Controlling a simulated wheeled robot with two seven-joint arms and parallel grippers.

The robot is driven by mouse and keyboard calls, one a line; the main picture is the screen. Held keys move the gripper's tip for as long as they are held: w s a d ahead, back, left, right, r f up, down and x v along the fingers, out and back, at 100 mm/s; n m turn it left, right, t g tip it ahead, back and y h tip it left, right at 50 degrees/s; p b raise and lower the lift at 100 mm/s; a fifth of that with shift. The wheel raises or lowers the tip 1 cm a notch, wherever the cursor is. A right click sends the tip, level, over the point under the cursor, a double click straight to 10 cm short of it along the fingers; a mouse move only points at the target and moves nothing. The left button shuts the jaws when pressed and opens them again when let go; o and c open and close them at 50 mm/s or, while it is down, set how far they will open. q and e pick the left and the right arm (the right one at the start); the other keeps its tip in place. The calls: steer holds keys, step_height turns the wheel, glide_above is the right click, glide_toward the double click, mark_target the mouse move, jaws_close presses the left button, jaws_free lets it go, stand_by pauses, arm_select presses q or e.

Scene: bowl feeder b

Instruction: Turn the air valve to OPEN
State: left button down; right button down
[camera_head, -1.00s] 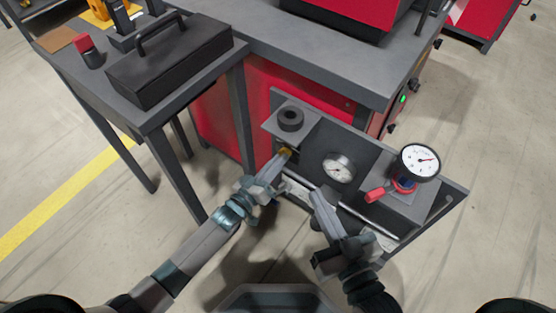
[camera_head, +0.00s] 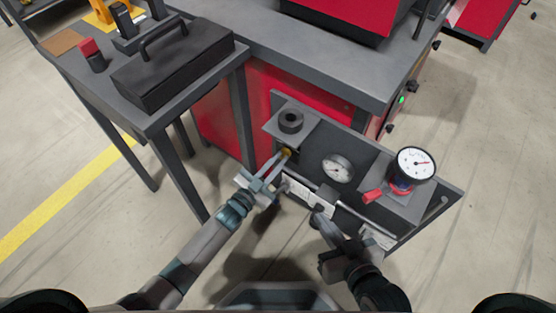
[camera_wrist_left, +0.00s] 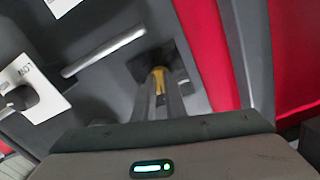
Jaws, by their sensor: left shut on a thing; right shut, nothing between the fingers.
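A small yellow handle (camera_head: 286,152), which looks like the air valve's, is on the grey panel below a black round part. My left gripper (camera_head: 281,158) is shut on it. In the left wrist view, the yellow handle (camera_wrist_left: 159,80) shows between the two fingers (camera_wrist_left: 160,98), in front of a dark block. The fingers hide much of it, and I cannot read an OPEN mark. My right gripper (camera_head: 321,211) is shut and empty, near the panel's lower edge by a small black part on a white label.
A white label (camera_wrist_left: 38,90) reads "LOW". A side table (camera_head: 130,95) with a black toolbox (camera_head: 172,62) stands at the left.

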arm_select(q)
steer(key=m, duration=0.3)
steer(key=shift+m, duration=1.2)
arm_select(e)
steer(key=shift+r, duration=0.1)
arm_select(q)
steer(key=c, duration=1.8)
jaws_free()
steer(key=shift+a, duration=0.1)
